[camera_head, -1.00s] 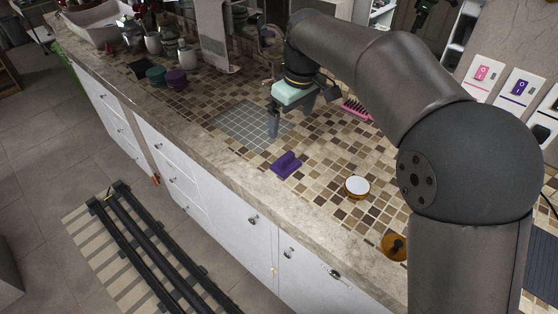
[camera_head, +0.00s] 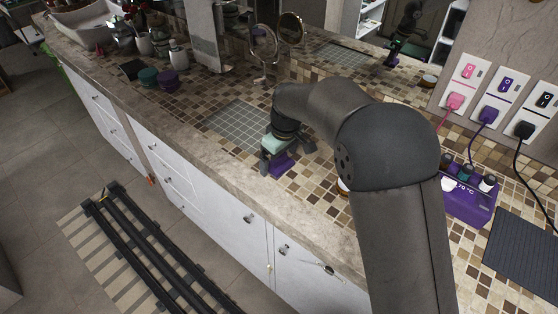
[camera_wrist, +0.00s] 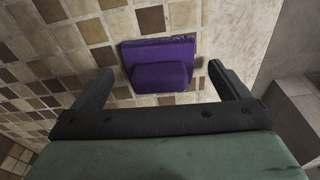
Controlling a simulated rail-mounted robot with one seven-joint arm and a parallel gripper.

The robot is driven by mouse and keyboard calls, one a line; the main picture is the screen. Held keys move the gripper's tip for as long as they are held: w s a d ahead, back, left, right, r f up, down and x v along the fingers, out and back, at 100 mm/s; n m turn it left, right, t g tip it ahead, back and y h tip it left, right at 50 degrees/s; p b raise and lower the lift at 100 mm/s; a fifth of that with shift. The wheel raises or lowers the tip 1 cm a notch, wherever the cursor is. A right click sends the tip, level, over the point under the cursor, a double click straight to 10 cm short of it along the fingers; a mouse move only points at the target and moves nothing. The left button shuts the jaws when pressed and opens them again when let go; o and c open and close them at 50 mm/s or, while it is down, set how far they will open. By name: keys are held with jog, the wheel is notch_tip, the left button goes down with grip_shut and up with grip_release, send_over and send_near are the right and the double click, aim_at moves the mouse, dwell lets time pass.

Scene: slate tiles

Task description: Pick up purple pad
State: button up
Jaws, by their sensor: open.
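The purple pad (camera_wrist: 160,66) lies on the tiled counter near its front edge, a flat base with a raised grip block on top. In the wrist view it sits between and just beyond my two open fingers, with a gap on each side. In the head view the purple pad (camera_head: 281,166) shows partly behind my gripper (camera_head: 277,165), which is low over it. My gripper is open and holds nothing. Whether the fingers are level with the pad's grip block, I cannot tell.
The stone counter edge (camera_head: 240,184) runs close in front of the pad. A grey tile square (camera_head: 239,126) lies behind it to the left. A purple box (camera_head: 468,203) stands at right.

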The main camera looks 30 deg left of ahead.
aim_at(280, 157)
jog(key=shift+f, duration=0.35)
jog(key=c, duration=1.1)
jog(key=shift+r, duration=0.1)
jog(key=shift+a+r, duration=0.1)
jog(key=shift+r, duration=0.1)
jog(key=r, duration=0.3)
jog(key=shift+s+d+r+b, duration=0.15)
jog(key=shift+d+b, duration=0.1)
jog(key=shift+b, duration=0.1)
jog(key=s+d+r+b, duration=0.1)
jog(key=s+d+r, duration=0.1)
jog(key=d+r, duration=0.1)
jog(key=s+d+r+b, duration=0.1)
jog(key=s+d+r, duration=0.2)
jog(key=d, duration=0.1)
jog(key=s+d+r+b, duration=0.1)
jog(key=s+d+r, duration=0.1)
jog(key=d+r, duration=0.1)
jog(key=shift+s+d, duration=0.25)
jog(key=shift+d, duration=0.35)
